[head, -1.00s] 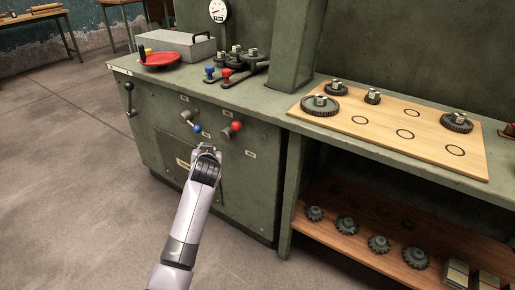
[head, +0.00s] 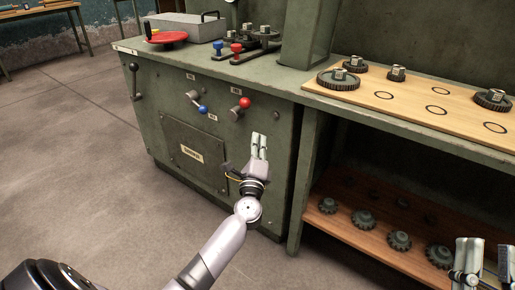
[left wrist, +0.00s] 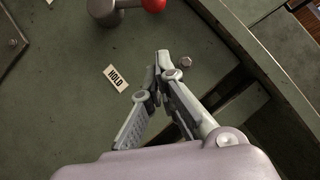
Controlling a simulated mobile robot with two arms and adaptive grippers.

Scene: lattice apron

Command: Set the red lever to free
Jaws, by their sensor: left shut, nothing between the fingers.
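The red lever (head: 245,102) is on the green cabinet front, its red knob up and to the right of its grey hub. The left wrist view shows part of it at the top edge, with the grey hub (left wrist: 104,12) left of the red knob. A label reading HOLD (left wrist: 117,78) lies below it there. My left gripper (head: 259,138) is shut and empty, below and slightly right of the lever and apart from it. Its fingertips (left wrist: 162,60) point toward the panel. My right gripper (head: 487,245) is at the lower right, fingers apart, partly cut off.
A blue-knobbed lever (head: 202,109) is left of the red one. A black-knobbed lever (head: 133,80) is at the cabinet's left. Red and blue handles (head: 236,52) stand on the top. A wooden shelf (head: 345,228) with gears is at the right. Floor at left is clear.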

